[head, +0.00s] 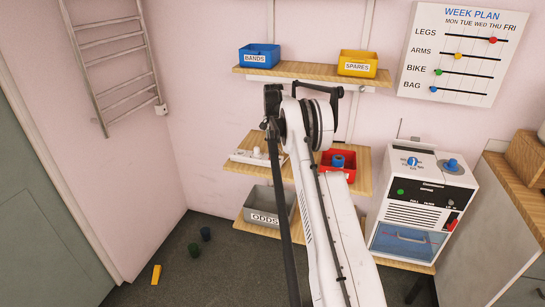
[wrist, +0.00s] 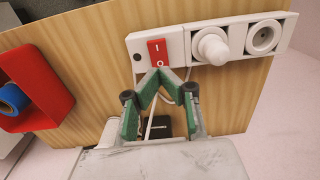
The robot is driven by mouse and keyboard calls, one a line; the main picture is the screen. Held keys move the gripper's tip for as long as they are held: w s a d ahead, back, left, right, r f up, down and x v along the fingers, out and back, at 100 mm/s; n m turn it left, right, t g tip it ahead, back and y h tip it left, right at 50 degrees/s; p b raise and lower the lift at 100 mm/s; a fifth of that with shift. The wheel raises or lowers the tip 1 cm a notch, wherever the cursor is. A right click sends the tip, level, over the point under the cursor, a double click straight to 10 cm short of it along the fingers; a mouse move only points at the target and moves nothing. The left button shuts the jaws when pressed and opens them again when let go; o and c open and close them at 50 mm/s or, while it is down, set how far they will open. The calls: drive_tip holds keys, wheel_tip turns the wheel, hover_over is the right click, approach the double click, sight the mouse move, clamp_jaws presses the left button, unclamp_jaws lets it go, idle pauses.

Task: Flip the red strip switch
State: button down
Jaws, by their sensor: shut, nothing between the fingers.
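The white power strip (wrist: 232,42) lies on the middle wooden shelf, and its left part also shows beside my arm in the head view (head: 243,157). Its red rocker switch (wrist: 157,52), marked I and O, is at the strip's left end in the wrist view. The I mark is farther from my gripper and the O mark nearer. Which side is pressed down I cannot tell. My gripper (wrist: 159,73) is shut and empty, its green fingertips together at the O end of the switch. Whether they touch it is unclear. My arm hides the fingertips in the head view.
A white plug (wrist: 211,46) sits in the strip beside the switch, with an empty socket (wrist: 264,36) beyond. A red bin (wrist: 58,85) holding a blue roll (wrist: 12,98) stands on the same shelf. An upper shelf (head: 310,71) holds blue and yellow bins.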

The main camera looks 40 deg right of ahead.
sight(273, 155)
drive_tip(key=shift+r+p, duration=0.4)
drive_tip(key=shift+r, duration=1.35)
drive_tip(key=shift+a, duration=0.1)
drive_tip(key=s+a+r+n+t, duration=0.2)
drive_tip(key=a+r+n, duration=0.1)
drive_tip(key=a+r, duration=1.2)
drive_tip(key=s+a+r+n+t+h+b, duration=0.1)
drive_tip(key=s+a+r, duration=0.3)
drive_tip(key=a, duration=0.2)
drive_tip(key=s+a+r+n, duration=0.1)
drive_tip(key=s+a+r, duration=0.35)
drive_tip(key=a, duration=0.25)
drive_tip(key=s+a+r+n+t, duration=0.1)
drive_tip(key=s+a+n+t, duration=0.15)
drive_tip(key=s+a, duration=1.2)
drive_tip(key=s+a+f+n, duration=0.2)
drive_tip(key=s+a+f, duration=0.1)
drive_tip(key=s, duration=0.6)
drive_tip(key=s+a+f+n+t+y+b, duration=0.1)
drive_tip(key=s+a+f, duration=0.2)
drive_tip(key=s+f, duration=0.3)
drive_tip(key=s, duration=0.3)
drive_tip(key=shift+a+n, duration=0.15)
drive_tip(key=shift+n, duration=0.2)
